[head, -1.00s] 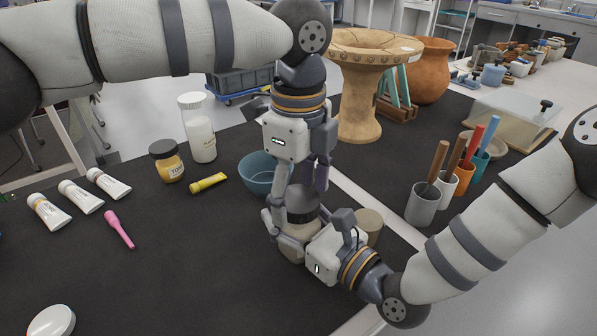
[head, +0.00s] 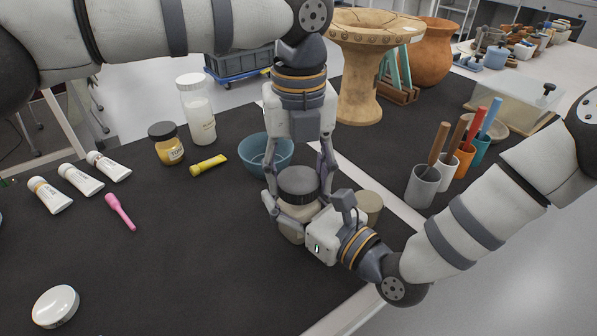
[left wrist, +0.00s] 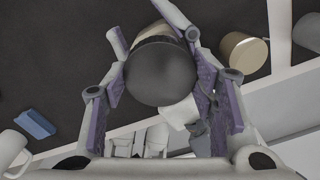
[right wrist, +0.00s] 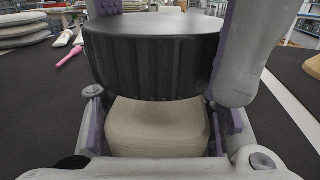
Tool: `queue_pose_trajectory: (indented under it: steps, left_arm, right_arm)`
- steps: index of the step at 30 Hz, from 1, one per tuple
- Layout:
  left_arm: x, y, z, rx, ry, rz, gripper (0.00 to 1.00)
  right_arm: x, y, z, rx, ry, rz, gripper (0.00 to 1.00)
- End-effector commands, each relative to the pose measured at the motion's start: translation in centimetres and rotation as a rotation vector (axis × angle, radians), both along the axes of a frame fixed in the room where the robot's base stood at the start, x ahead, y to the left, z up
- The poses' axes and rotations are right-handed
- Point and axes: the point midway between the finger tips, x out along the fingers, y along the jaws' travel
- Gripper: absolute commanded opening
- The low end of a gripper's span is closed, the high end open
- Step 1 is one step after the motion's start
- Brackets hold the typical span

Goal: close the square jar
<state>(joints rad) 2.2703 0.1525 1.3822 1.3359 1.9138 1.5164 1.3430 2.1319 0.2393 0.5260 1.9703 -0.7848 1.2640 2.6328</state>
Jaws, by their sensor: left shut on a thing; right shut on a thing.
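The square jar (right wrist: 155,128) has a beige body with rounded corners; it stands upright near the mat's front edge. Its round black ribbed lid (head: 298,184) is on top of the body and looks about level; it also shows in the left wrist view (left wrist: 160,72). I cannot tell whether the thread is engaged. My left gripper (head: 298,192) comes down from above, shut on the lid with a finger on either side. My right gripper (head: 288,222) comes from the front right, shut on the jar body below the lid. The fingers hide part of the body.
A blue bowl (head: 265,158) stands just behind the jar, and a beige cylinder (head: 369,206) close at its right. Cups with tools (head: 422,186) stand farther right.

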Motion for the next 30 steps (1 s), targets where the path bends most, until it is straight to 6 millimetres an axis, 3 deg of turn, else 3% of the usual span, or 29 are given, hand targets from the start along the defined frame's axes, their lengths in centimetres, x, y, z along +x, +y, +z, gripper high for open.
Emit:
queue_pose_trajectory:
  steps: [21,26,30]
  left_arm:
    - [-0.13,-0.01,-0.27,0.000,0.001,-2.659,0.19]
    - [-0.14,0.02,-0.33,-0.002,0.001,-3.017,0.19]
    - [-0.14,0.03,-0.31,-0.001,0.001,-3.005,0.19]
  right_arm:
    - [-0.05,-0.02,-0.21,-0.003,0.004,0.000,0.00]
    - [-0.04,-0.03,-0.21,-0.003,0.004,0.000,0.00]
    - [-0.04,-0.04,-0.21,-0.003,0.004,0.000,0.00]
